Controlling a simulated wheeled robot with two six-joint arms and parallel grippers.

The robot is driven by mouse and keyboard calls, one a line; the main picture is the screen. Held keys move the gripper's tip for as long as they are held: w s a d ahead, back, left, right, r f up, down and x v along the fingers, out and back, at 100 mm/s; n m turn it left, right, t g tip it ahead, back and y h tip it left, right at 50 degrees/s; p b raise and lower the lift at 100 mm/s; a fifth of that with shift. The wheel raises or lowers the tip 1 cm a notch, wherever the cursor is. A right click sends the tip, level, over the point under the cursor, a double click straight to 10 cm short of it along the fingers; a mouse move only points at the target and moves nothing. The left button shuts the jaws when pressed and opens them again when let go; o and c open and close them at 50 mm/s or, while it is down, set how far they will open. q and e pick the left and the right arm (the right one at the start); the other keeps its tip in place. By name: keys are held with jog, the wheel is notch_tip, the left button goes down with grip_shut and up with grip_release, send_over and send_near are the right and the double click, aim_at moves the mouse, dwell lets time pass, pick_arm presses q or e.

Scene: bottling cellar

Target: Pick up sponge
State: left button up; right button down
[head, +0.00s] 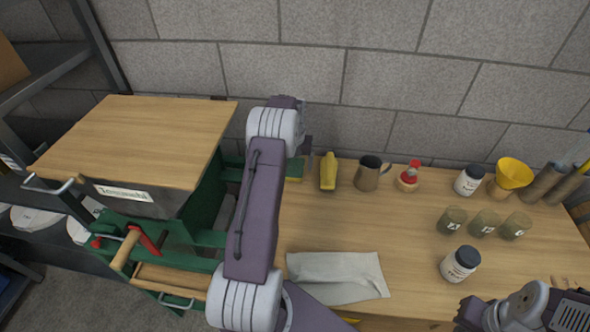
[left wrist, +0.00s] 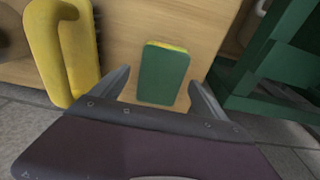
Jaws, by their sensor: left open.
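The sponge (left wrist: 163,75) has a green face and a yellow edge. It lies on the wooden table and shows whole in the left wrist view. In the head view, part of the sponge (head: 296,169) shows at the table's left edge, beside my left arm, which hides the rest. My left gripper (left wrist: 159,80) is open and empty; its two fingers point toward the sponge from either side, apart from it. In the head view my left gripper is mostly hidden behind my arm. My right arm shows at the bottom right, its jaws unclear.
A yellow handled object (head: 328,171) stands close beside the sponge. To the right are a metal jug (head: 368,174), a red-topped item (head: 409,177), jars and a yellow funnel (head: 513,174). A grey cloth (head: 336,276) lies in front. A green frame (left wrist: 270,60) stands beside the table.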

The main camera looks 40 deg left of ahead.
aim_at(298, 168)
pick_arm(q)
jog(key=shift+a+f, duration=0.1)
jog(key=shift+f, duration=0.15)
jog(key=shift+r, duration=0.1)
jog(key=c, duration=1.6)
jog(key=shift+o, duration=0.2)
jog(key=shift+r, duration=0.1)
jog(key=shift+r, duration=0.3)
jog(key=r, duration=0.2)
jog(key=d+r, duration=0.1)
jog(key=r, duration=0.1)
jog(key=shift+w+d, duration=0.1)
jog(key=shift+w, duration=0.05)
jog(key=d+r, duration=0.2)
jog(key=d, duration=0.1)
jog(key=w+d+r, duration=0.1)
jog(key=d+r, duration=0.1)
jog(key=d, duration=0.2)
jog(key=d+r, duration=0.2)
jog(key=d, duration=0.1)
jog(key=shift+w+d+r, duration=0.1)
jog(key=shift+w+d, duration=0.1)
jog(key=shift+w, duration=0.1)
